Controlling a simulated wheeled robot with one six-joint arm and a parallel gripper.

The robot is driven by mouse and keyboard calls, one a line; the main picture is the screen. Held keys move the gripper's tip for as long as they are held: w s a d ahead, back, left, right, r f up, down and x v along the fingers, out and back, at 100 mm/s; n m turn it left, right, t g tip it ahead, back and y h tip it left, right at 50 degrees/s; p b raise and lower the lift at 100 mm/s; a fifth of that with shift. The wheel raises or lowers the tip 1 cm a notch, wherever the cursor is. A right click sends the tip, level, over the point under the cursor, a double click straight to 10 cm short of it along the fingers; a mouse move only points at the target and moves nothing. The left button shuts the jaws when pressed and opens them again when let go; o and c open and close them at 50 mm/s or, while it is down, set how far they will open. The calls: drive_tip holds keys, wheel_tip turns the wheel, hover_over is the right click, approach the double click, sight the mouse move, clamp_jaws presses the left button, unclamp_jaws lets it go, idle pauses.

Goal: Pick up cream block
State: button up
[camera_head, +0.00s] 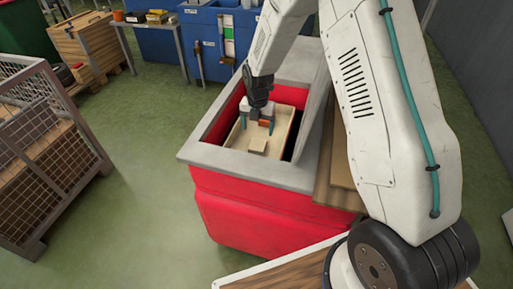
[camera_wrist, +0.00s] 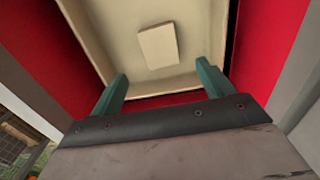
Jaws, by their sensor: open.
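The cream block (camera_head: 259,145) lies flat on the floor of a cream tray (camera_head: 286,126) inside a red bin. In the wrist view the block (camera_wrist: 158,46) sits ahead of my gripper, a little tilted, with bare tray floor around it. My gripper (camera_head: 258,127) points down into the bin, above the tray and beside the block. Its two green fingers are spread apart and nothing is between them; they also show in the wrist view (camera_wrist: 161,90). The fingers appear apart from the block.
The red bin (camera_head: 255,222) has a thick grey rim (camera_head: 235,164) around the tray. A wire-mesh crate (camera_head: 45,150) with brown boxes stands at the left. Blue cabinets (camera_head: 203,40) and a small table (camera_head: 150,20) stand behind. Green floor is clear left of the bin.

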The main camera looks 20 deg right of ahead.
sight(258, 144)
wheel_tip(258, 144, down, 8)
drive_tip(key=shift+w+d+f, duration=0.1)
drive_tip(key=shift+f, duration=0.1)
idle(0.3)
drive_tip(key=c, duration=1.1)
